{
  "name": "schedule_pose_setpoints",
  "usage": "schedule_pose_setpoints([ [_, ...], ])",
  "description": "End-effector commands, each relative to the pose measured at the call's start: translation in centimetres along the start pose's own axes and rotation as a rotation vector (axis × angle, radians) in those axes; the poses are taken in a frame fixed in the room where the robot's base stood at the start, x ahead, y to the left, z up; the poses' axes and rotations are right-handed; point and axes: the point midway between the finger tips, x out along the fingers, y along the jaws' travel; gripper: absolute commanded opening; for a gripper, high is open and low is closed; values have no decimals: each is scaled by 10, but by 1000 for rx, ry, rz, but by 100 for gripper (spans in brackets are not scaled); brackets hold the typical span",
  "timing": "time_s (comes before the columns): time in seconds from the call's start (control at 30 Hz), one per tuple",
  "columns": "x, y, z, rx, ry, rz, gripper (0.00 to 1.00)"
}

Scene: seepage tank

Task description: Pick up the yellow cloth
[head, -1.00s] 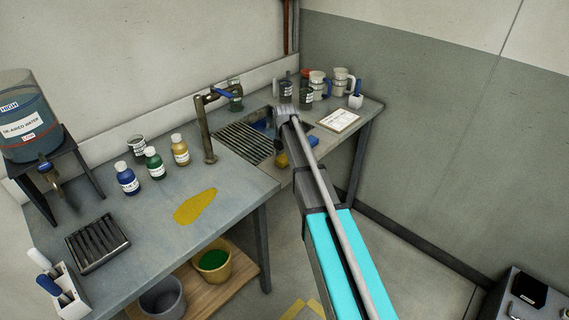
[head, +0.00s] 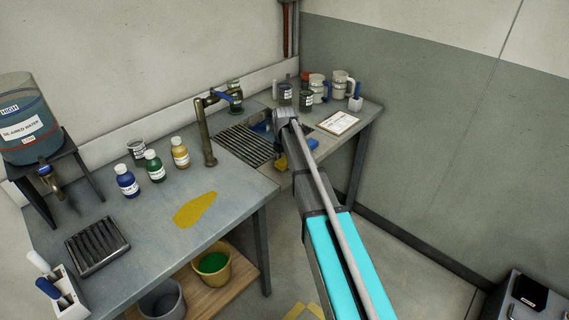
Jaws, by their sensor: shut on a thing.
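A small piece of yellow cloth (head: 281,161) shows at the front edge of the sink, just left of my arm. My gripper (head: 279,150) is at its upper end, mostly hidden behind my arm, and is shut on the cloth. The fingertips cannot be seen clearly. A blue cloth (head: 312,143) lies right of my arm on the bench edge. A flat yellow patch (head: 195,209) lies on the near bench top, well left of my gripper.
A tall tap (head: 207,140) stands left of the sink grating (head: 247,146). Several bottles, including a blue-labelled one (head: 126,181), stand on the left bench (head: 150,235). Jugs (head: 340,85) and a clipboard (head: 338,123) are on the far right bench.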

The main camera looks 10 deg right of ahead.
Motion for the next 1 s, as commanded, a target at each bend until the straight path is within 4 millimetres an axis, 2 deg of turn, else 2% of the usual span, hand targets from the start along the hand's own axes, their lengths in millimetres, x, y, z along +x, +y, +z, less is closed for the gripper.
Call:
schedule_pose_setpoints([
  [0.33, -1, 0, 0, 0, 0, 0, 29],
  [0.57, -10, 0, 0, -1, 0, 0, 29],
  [0.87, -34, 0, 0, -1, 0, 0, 29],
  [1.0, -50, -10, -10, -1, 0, 0, 29],
])
